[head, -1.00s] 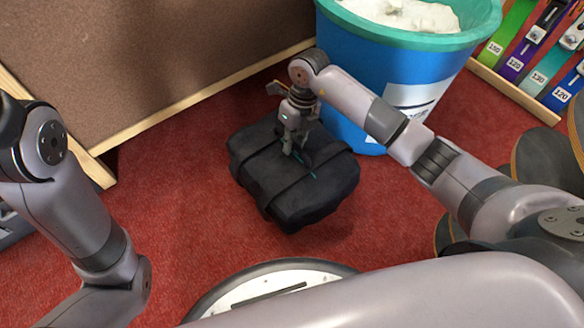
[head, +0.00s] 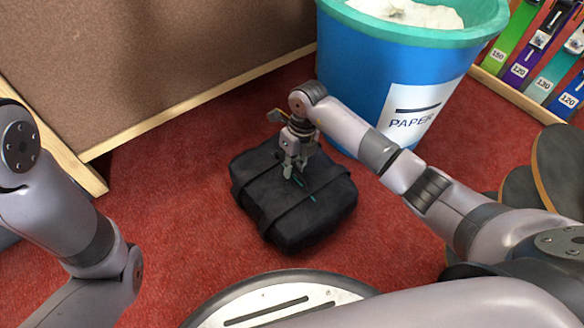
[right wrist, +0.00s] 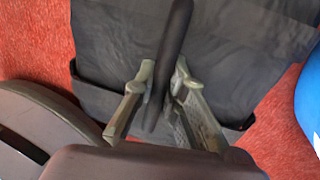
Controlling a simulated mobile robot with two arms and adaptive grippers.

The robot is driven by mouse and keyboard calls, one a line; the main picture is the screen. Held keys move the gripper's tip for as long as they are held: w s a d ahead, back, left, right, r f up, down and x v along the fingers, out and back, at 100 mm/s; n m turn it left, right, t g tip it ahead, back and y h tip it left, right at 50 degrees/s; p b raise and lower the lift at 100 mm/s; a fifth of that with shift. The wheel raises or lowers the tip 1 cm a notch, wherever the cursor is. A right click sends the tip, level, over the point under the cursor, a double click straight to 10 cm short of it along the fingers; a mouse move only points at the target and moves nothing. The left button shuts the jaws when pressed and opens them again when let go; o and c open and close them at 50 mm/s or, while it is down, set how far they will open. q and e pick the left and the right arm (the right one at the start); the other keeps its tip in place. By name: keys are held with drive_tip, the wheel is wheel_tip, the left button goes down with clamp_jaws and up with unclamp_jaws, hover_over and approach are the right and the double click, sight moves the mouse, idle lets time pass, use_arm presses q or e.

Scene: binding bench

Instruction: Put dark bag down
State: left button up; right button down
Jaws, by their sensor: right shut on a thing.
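The dark bag (head: 285,210) is a black, boxy bag with straps, over the red carpet in the middle of the head view. My right gripper (head: 298,172) is above its top and shut on the bag's handle. The right wrist view shows the fingers (right wrist: 160,95) on both sides of the dark handle strap (right wrist: 174,45), with the bag's grey-black top (right wrist: 110,45) beneath. I cannot tell for sure whether the bag's underside touches the carpet. My left arm shows at the left, but its gripper is out of view.
A blue paper bin (head: 390,80) with a teal rim stands just behind and right of the bag. A brown wood-edged panel (head: 150,60) is at the back left. A rack with coloured numbered slots (head: 535,50) is at the far right. Red carpet (head: 170,200) is clear left of the bag.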

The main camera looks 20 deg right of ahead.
drive_tip(key=c, duration=2.1)
unclamp_jaws()
drive_tip(key=shift+f, duration=0.1)
drive_tip(key=o, duration=0.5)
drive_tip(key=shift+c, duration=0.2)
